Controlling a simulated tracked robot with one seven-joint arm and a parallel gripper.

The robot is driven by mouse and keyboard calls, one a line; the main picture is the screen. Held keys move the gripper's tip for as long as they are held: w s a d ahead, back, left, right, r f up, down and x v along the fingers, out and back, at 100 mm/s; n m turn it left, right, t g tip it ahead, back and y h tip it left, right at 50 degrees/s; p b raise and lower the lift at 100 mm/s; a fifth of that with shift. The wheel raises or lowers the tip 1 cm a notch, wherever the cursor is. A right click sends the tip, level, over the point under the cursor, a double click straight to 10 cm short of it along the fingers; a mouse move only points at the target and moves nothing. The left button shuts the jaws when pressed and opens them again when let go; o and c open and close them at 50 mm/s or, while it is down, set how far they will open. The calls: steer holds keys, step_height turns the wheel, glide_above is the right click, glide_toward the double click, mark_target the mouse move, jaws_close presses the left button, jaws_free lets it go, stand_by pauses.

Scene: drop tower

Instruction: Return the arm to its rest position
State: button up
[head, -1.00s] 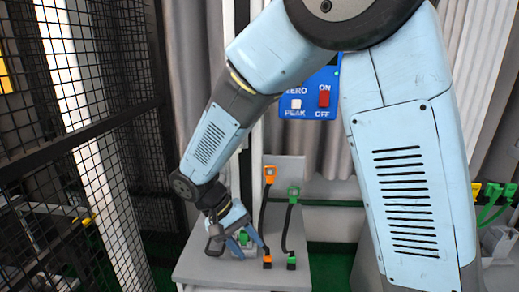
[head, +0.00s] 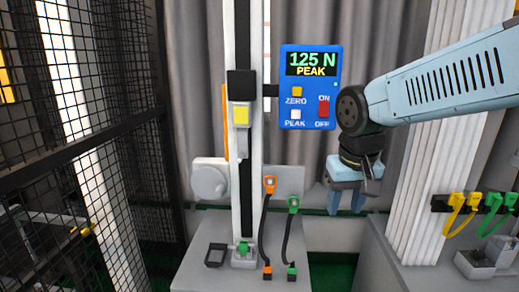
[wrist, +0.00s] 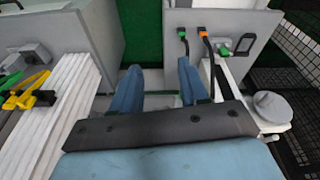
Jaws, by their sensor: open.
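My gripper (head: 347,198) hangs at the right of the tower in the head view, fingers pointing down, apart from everything. In the wrist view my gripper (wrist: 160,88) shows two blue fingers spread apart with nothing between them. My arm reaches in from the right edge of the head view. The blue force display (head: 311,87) reads 125 N PEAK, with ZERO, PEAK and ON/OFF buttons.
The white drop tower (head: 230,50) stands on a grey bench (head: 215,275) with a green piece (head: 244,247) at its foot. Orange and green plugged cables hang beside it. Black mesh fencing (head: 100,120) is left; a rack with yellow and green clips (head: 470,202) is right.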

steer(key=s+d+r+m+t, duration=0.1)
steer(key=s+d+r+t, duration=0.2)
steer(key=s+d, duration=0.2)
steer(key=shift+s+d+r, duration=0.25)
steer(key=shift+d+r, duration=0.05)
steer(key=shift+d, duration=0.1)
steer(key=shift+s, duration=0.1)
